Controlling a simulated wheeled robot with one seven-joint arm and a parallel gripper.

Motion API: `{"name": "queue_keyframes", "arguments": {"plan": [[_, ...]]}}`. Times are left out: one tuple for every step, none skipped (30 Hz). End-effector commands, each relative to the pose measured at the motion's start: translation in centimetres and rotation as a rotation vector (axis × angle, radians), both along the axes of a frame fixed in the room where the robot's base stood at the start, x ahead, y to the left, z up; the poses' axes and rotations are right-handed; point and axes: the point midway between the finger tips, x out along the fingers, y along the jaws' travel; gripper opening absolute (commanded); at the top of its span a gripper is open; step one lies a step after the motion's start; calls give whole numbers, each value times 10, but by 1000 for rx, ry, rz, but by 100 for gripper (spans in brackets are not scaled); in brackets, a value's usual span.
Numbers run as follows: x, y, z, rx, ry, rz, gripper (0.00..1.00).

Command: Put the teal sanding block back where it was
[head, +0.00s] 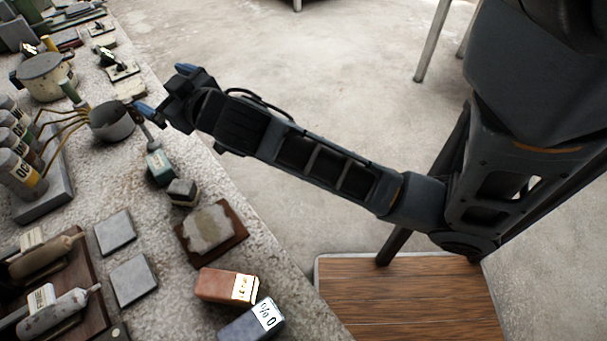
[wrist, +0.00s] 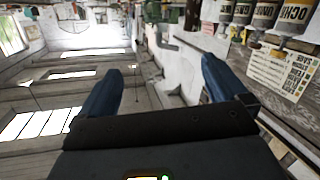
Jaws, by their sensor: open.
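I cannot make out the teal block in the wrist view.
A grey bowl (head: 110,123) stands close to the fingers. Labelled containers crowd the left. Open floor lies right.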

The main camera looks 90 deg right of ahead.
Motion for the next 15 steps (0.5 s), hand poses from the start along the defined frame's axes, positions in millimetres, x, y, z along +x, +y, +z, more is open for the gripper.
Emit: {"name": "queue_keyframes", "arguments": {"plan": [[-14,17,-14,-15,36,66,99],[-20,28,-20,-21,49,107,99],[-29,43,-28,-27,67,159,99],[-37,55,-34,-28,78,196,99],[-45,66,-39,-28,88,233,99],[-57,82,-46,-25,101,281,99],[-66,93,-51,-22,109,314,99],[-76,104,-55,-14,116,347,99],[-90,120,-60,-4,123,388,99],[-100,131,-63,6,128,417,99],[-111,142,-65,18,130,444,99],[-125,157,-67,34,132,476,99],[-137,168,-68,50,134,499,99],[-148,179,-68,65,132,521,99],[-162,192,-67,88,130,543,99]]}}
